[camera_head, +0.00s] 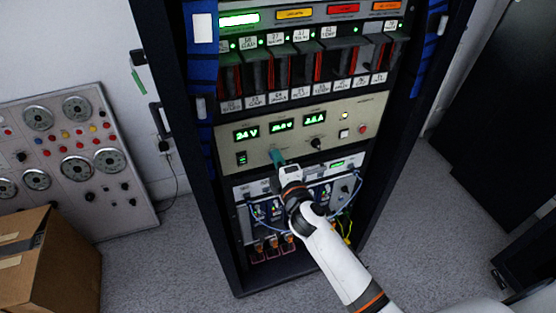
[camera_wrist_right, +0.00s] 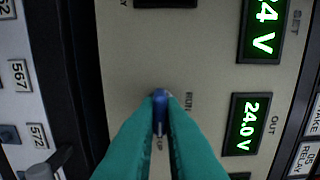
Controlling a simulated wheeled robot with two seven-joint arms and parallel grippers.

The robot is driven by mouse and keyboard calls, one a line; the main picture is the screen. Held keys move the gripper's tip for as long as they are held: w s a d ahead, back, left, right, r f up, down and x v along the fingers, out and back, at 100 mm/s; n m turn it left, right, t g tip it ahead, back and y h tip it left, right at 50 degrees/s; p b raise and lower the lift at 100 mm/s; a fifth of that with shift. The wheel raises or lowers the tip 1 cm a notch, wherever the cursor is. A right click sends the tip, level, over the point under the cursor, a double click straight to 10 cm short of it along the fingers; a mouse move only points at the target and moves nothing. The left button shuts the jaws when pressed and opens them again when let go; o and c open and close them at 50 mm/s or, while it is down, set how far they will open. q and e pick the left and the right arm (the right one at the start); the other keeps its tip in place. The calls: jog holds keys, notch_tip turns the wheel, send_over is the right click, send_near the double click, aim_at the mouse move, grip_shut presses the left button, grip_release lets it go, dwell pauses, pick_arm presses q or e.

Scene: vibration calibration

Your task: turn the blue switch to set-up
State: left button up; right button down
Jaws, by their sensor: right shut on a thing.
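The blue switch (camera_wrist_right: 160,108) sits on the beige panel (camera_wrist_right: 140,60) in the right wrist view. The teal fingers of my right gripper (camera_wrist_right: 161,125) are closed around it from both sides, covering part of it. A RUN label (camera_wrist_right: 188,102) shows to the right of the switch; another label below it is partly hidden between the fingers. In the head view my right gripper (camera_head: 277,158) reaches the lower left part of the beige panel (camera_head: 340,136), and the switch is hidden there. My left gripper is not in view.
Green displays (camera_head: 246,134) and a black knob (camera_head: 316,143) are on the same panel. Below is a unit with blue cables (camera_head: 258,215). The dark rack frame (camera_head: 207,165) stands at the left. A cardboard box (camera_head: 50,262) and a gauge panel (camera_head: 75,140) are further left.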

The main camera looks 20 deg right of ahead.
dwell(0.4)
jog(key=c, duration=1.5)
grip_release()
jog(key=shift+c, duration=0.2)
jog(key=shift+s, duration=0.1)
jog(key=s+b, duration=0.1)
jog(key=s, duration=1.1)
jog(key=shift+d, duration=0.2)
jog(key=shift+w+f, duration=0.1)
jog(key=shift+f, duration=0.05)
